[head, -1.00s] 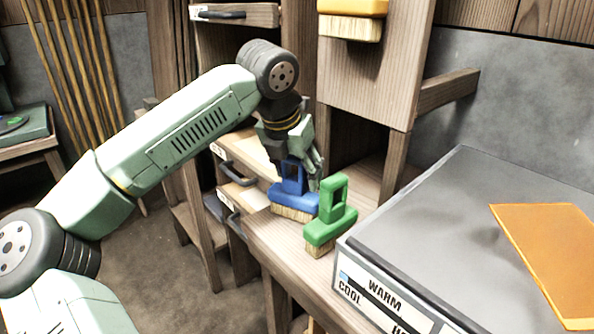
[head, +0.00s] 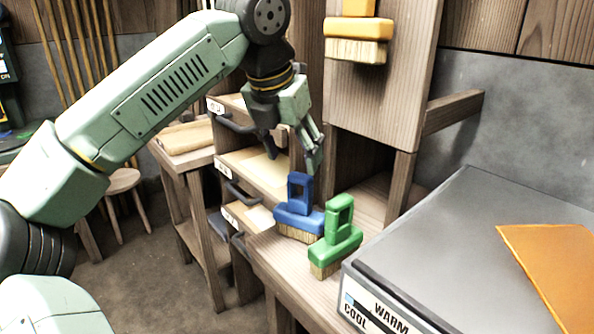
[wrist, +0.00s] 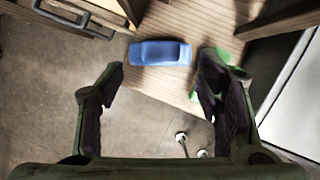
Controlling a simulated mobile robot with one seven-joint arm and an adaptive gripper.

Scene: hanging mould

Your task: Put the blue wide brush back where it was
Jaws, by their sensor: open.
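The blue wide brush (head: 298,212) stands upright on its bristles on the wooden bench top (head: 284,262), handle loop up. My gripper (head: 292,166) is open and empty, above the blue brush and apart from it. In the wrist view the blue brush (wrist: 160,54) lies beyond the space between the two open fingers (wrist: 160,82). The green brush (head: 338,238) stands upright just to the right of the blue brush; in the wrist view it is partly hidden behind the right finger.
A grey warming plate (head: 440,240) with an orange sheet (head: 556,270) takes up the right. An orange brush (head: 356,40) hangs on the wooden panel above. Pulled-out drawers (head: 245,175) stand to the left of the brushes.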

